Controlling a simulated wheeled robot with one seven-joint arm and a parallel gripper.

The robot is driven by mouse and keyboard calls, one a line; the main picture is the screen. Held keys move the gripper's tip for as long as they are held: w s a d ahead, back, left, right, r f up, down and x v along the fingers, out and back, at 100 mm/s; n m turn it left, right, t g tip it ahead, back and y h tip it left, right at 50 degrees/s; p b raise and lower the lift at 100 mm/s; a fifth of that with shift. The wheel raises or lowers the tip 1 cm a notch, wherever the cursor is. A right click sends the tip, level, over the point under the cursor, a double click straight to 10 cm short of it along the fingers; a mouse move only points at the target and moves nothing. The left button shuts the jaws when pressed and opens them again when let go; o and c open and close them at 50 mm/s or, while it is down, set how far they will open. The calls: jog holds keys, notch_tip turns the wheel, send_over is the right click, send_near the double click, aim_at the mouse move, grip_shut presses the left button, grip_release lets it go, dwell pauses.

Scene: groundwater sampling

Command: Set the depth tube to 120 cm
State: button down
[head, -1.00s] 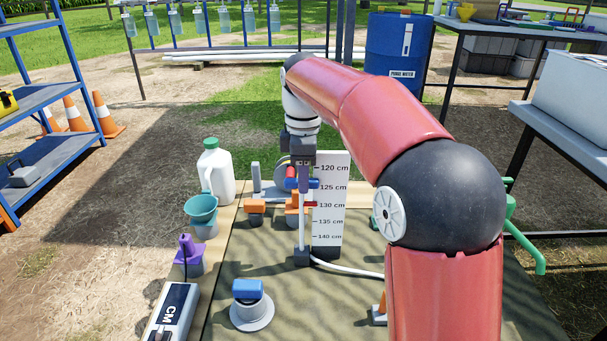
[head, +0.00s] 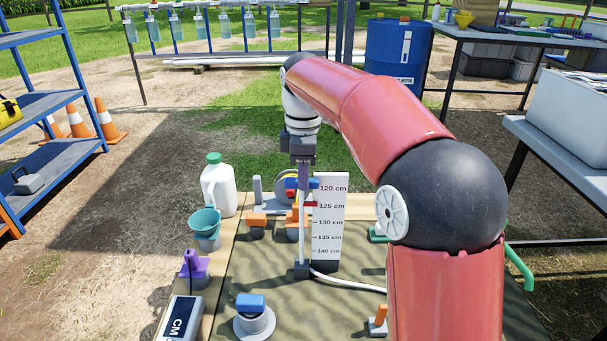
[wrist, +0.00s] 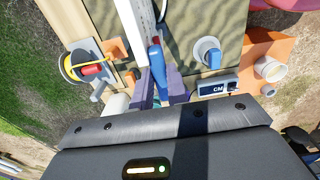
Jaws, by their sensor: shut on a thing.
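The depth tube (head: 302,235) is a thin white upright tube beside a white scale board (head: 327,235) marked 120 to 140 cm. A red pointer (head: 309,204) beside the board's left edge looks about level with the 125 cm mark. My gripper (head: 303,181) is at the upper part of the tube, shut on a blue handle (head: 314,183). In the wrist view the blue handle (wrist: 157,70) sits between the purple fingers of my gripper (wrist: 160,88). My gripper partly hides the tube's top.
A reel (head: 285,188) and orange clamps (head: 257,219) stand left of the board. A white jug (head: 218,190), teal funnel (head: 204,221) and blue-topped grey fitting (head: 254,320) are farther left or nearer. A white hose (head: 350,284) runs right from the tube's base.

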notch_tip(320, 180, up, 4)
jog(key=p, duration=0.3)
jog(key=shift+r, duration=0.25)
jog(key=shift+w, duration=0.1)
jog(key=c, duration=1.4)
grip_release()
jog(key=shift+o, duration=0.2)
notch_tip(320, 180, up, 8)
jog(key=p, duration=0.1)
jog(key=shift+f, duration=0.1)
